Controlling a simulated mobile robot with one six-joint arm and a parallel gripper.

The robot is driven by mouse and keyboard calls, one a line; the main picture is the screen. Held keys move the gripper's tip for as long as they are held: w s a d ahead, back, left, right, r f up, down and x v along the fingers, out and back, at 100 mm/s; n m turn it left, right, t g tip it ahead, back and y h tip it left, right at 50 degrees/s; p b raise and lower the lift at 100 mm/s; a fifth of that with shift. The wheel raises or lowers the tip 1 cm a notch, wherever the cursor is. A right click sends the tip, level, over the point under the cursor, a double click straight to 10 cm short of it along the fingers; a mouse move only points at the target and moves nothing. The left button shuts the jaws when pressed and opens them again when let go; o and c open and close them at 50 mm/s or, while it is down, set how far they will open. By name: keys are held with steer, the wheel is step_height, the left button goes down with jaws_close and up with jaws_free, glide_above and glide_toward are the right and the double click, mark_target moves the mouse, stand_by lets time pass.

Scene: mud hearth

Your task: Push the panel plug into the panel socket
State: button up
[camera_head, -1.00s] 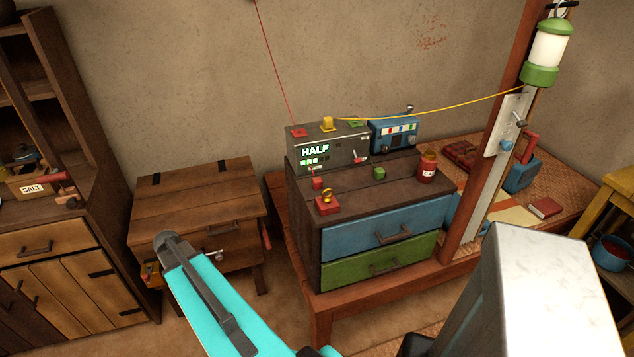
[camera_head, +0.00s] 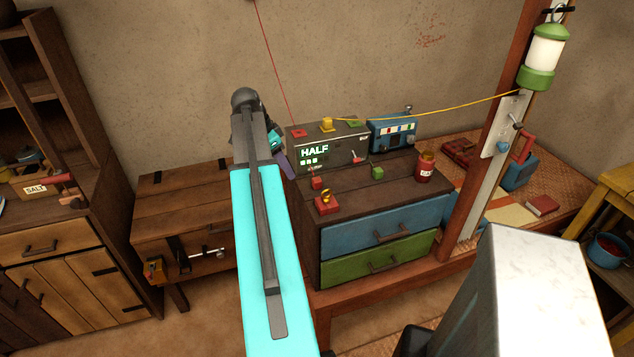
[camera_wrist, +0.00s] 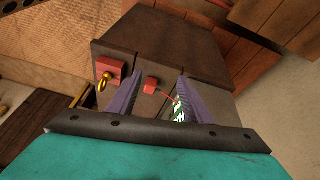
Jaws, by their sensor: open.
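A grey box (camera_head: 345,148) with a lit "HALF" display stands at the back of the drawer cabinet. On its top are a red socket plate (camera_head: 299,132), a yellow plug (camera_head: 327,124) with a yellow cord, and a green plate (camera_head: 355,123). A small red block (camera_head: 317,183) and a small green block (camera_head: 378,172) lie on the cabinet top. Which one is the panel plug, I cannot tell. My gripper (camera_head: 284,162) is open and empty, left of the grey box. In the wrist view, the red block (camera_wrist: 150,84) appears beyond and between my open fingers (camera_wrist: 158,77).
A red base with a brass ring (camera_head: 327,205) and a red jar (camera_head: 426,167) share the cabinet top. A blue device (camera_head: 393,132) stands beside the grey box. A red wire (camera_head: 273,60) hangs from above. A wooden post (camera_head: 481,150) rises at the right.

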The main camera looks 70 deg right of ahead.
steer(key=s+d+r+m, duration=0.2)
steer(key=s+r, duration=0.2)
steer(key=r, duration=0.1)
steer(key=shift+d, duration=0.4)
steer(key=shift+s+f, duration=0.1)
steer(key=p, duration=0.2)
glide_above(315, 179)
steer(key=w+a, duration=0.1)
steer(key=shift+w+a+f, duration=0.1)
steer(key=shift+f, duration=1.85)
steer(key=shift+w+a+f, duration=0.1)
steer(key=shift+f, duration=1.85)
steer(key=shift+p, duration=0.3)
steer(key=shift+p+x, duration=1.25)
steer(key=shift+x, duration=1.3)
steer(key=shift+c, duration=0.4)
steer(key=c, duration=1)
